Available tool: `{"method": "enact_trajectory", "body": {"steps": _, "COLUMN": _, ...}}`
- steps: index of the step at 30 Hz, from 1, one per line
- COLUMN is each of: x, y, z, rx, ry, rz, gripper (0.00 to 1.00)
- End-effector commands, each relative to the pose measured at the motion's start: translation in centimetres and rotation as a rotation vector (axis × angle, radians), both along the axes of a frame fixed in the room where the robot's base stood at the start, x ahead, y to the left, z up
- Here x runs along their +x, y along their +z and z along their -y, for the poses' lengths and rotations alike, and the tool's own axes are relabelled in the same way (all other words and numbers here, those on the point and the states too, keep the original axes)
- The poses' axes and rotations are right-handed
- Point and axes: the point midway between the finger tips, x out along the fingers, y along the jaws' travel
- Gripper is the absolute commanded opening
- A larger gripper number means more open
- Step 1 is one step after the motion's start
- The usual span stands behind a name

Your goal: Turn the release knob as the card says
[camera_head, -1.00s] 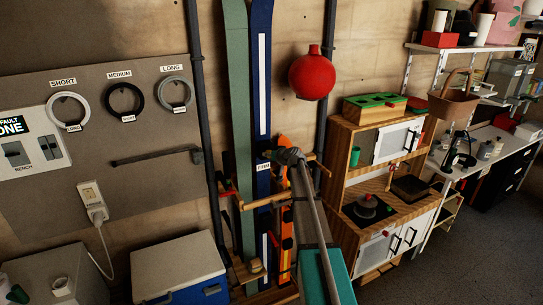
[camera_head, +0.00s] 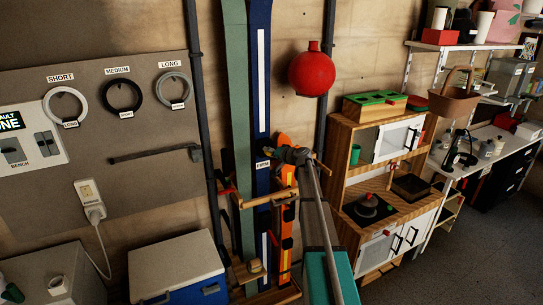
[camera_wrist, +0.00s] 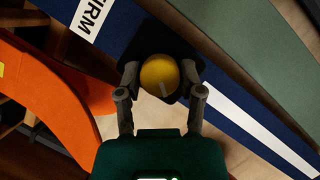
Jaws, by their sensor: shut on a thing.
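A round yellow knob (camera_wrist: 159,74) with a pale grey pointer mark sits on a dark base on the blue ski (camera_wrist: 112,22). My gripper (camera_wrist: 160,80) is shut on the knob, one finger on each side. In the wrist view the pointer mark is towards the lower side of the knob. A white label ending in "IRM" (camera_wrist: 89,16) is on the ski, up and left of the knob. In the head view my gripper (camera_head: 283,155) is at the blue ski (camera_head: 261,100), beside its small label (camera_head: 263,165), and hides the knob. I cannot make out an instruction card.
An orange ski (camera_head: 286,230) stands right of the blue one, a green ski (camera_head: 236,100) left. A wooden rack bar (camera_head: 268,200) crosses below my gripper. A red ball (camera_head: 311,74) hangs above right. A toy kitchen (camera_head: 375,190) stands right, a cooler (camera_head: 170,260) lower left.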

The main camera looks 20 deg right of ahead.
Motion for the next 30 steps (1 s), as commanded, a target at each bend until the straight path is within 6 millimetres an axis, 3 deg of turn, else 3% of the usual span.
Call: {"method": "enact_trajectory", "body": {"steps": 30, "x": -0.09, "y": -0.54, "z": -0.07, "rx": 0.965, "ry": 0.004, "rz": -0.037, "gripper": 0.02}}
